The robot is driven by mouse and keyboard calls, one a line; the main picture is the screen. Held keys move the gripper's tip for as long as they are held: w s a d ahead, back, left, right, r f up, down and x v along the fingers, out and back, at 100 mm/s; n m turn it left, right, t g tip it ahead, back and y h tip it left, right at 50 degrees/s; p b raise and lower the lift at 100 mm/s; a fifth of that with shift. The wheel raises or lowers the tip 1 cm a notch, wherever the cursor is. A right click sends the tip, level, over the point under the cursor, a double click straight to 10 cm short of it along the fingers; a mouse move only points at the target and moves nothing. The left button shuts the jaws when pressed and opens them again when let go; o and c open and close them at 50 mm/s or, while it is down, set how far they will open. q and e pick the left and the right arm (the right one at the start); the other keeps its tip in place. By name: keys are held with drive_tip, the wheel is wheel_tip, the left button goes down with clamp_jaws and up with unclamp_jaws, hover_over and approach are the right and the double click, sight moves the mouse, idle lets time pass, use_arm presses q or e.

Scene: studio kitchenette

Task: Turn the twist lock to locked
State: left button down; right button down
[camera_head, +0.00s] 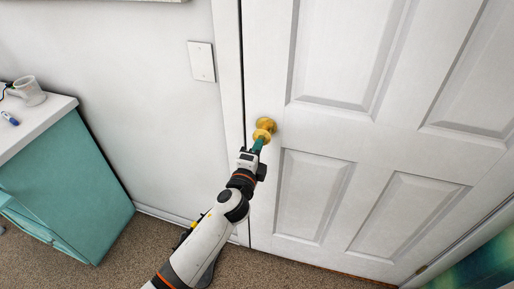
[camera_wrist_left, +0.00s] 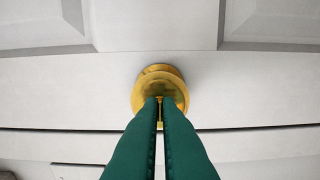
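A round gold knob (camera_head: 265,125) sits on the white door (camera_head: 325,130) near its left edge. It also shows in the wrist view (camera_wrist_left: 160,78), with the twist lock (camera_wrist_left: 160,104) as a thin gold piece on its near face. My left gripper (camera_head: 257,145) reaches up to the knob from below in the head view. In the wrist view its two green fingers (camera_wrist_left: 160,101) are close together, one on each side of the twist lock, and appear closed on it. The fingers hide part of the lock, so its exact angle is hard to tell. My right gripper is not in view.
A white switch plate (camera_head: 201,61) is on the wall left of the door. A teal cabinet (camera_head: 70,190) with a white top stands at the left, holding a clear cup (camera_head: 30,91) and a small blue item (camera_head: 10,118). The carpet before the door is clear.

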use_arm(q)
drive_tip(key=c, duration=1.6)
unclamp_jaws()
drive_tip(key=v, duration=1.2)
drive_tip(key=shift+b, duration=0.3)
